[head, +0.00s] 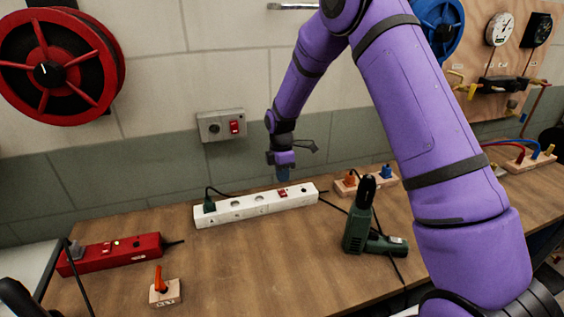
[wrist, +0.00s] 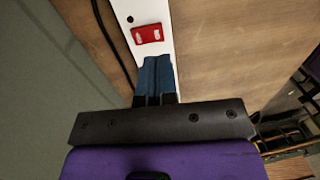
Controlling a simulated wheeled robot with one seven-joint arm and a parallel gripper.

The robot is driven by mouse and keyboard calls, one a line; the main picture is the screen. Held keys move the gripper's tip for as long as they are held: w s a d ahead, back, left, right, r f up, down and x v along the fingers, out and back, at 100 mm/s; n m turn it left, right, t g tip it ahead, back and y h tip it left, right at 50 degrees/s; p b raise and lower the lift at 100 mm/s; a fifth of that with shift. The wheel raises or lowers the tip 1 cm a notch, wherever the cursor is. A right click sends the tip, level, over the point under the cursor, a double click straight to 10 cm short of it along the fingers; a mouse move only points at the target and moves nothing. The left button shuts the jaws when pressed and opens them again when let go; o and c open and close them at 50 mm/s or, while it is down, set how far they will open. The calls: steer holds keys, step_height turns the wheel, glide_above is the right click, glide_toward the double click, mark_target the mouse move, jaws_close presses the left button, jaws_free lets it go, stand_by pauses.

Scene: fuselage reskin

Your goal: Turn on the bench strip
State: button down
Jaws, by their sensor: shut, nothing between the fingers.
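The white power strip (head: 242,208) lies on the wooden bench, with a dark green plug (head: 209,205) in its left end. Its red rocker switch (head: 283,192) is near its right end. The switch also shows in the wrist view (wrist: 148,34), just beyond my fingertips. My gripper (head: 283,178) points down over the strip near the switch. In the wrist view its blue fingers (wrist: 155,62) are together and empty, and they overlap the white strip. I cannot tell whether the fingertips touch the strip or the switch.
A red power strip (head: 118,252) lies at left, near an orange-handled lever on a wooden block (head: 164,291). A green drill-like tool (head: 370,235) stands right of the strip, with a block of plugs (head: 366,183) behind. A wall box with a red switch (head: 222,125) is above.

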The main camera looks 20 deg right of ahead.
mark_target(282, 193)
steer(key=shift+s+f, duration=0.2)
steer(key=shift+f, duration=1.1)
steer(key=shift+s+f, duration=0.15)
steer(key=shift+f, duration=1.15)
steer(key=shift+s+f, duration=0.1)
steer(key=shift+f, duration=0.05)
steer(key=shift+w+r, duration=0.3)
steer(key=shift+w, duration=0.5)
